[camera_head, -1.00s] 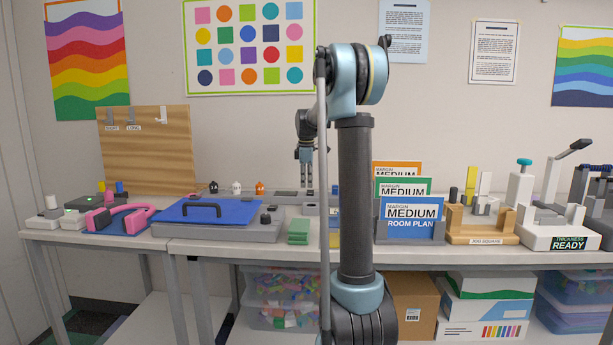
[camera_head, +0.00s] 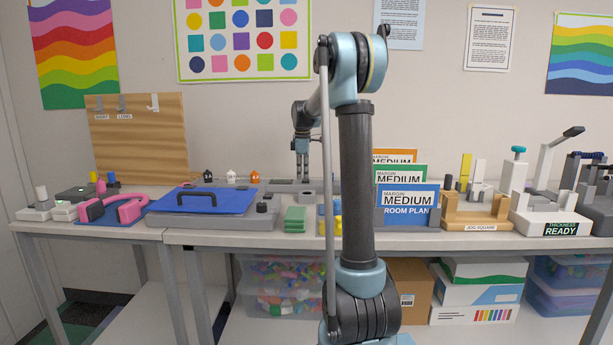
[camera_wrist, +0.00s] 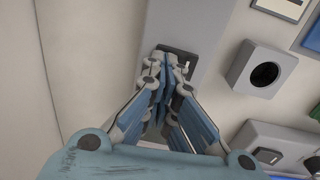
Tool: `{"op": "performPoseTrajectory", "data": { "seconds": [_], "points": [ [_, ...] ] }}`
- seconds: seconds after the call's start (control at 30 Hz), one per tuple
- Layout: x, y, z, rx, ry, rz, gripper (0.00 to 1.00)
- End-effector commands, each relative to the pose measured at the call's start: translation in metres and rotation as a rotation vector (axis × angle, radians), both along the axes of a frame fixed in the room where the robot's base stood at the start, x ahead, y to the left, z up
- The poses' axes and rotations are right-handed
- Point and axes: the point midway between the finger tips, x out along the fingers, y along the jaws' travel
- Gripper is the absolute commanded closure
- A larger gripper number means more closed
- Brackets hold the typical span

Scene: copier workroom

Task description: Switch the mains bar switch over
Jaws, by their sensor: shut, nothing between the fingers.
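My gripper (camera_wrist: 165,85) is shut and empty, with its fingertips over a pale grey block (camera_wrist: 190,25) in the wrist view. A dark recess (camera_wrist: 187,60) with a light-coloured piece in it shows at the fingertips; it looks like the mains bar switch. The fingers hide part of it, so I cannot tell which way it is set or whether they touch it. In the head view my gripper (camera_head: 302,172) points down at the back of the table, just above a low grey bar (camera_head: 280,186).
Beside the block is a grey block with a round dark hole (camera_wrist: 265,74). In the head view, a blue-topped grey unit (camera_head: 215,202) and green blocks (camera_head: 295,218) lie in front. Margin signs (camera_head: 408,206) and a wooden jig (camera_head: 475,216) stand to the right.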

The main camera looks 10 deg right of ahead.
Motion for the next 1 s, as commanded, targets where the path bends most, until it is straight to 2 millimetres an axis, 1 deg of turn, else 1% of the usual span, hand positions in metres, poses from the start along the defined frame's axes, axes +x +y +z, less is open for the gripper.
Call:
{"op": "performPoseTrajectory", "data": {
  "seconds": [0.27,0.6,1.0],
  "points": [
    [-0.003,0.005,0.001,-0.001,-0.001,0.005,1.0],
    [-0.015,0.006,0.003,-0.001,-0.001,0.005,1.0],
    [-0.016,0.007,0.005,-0.001,-0.001,0.005,1.0]
  ]
}}
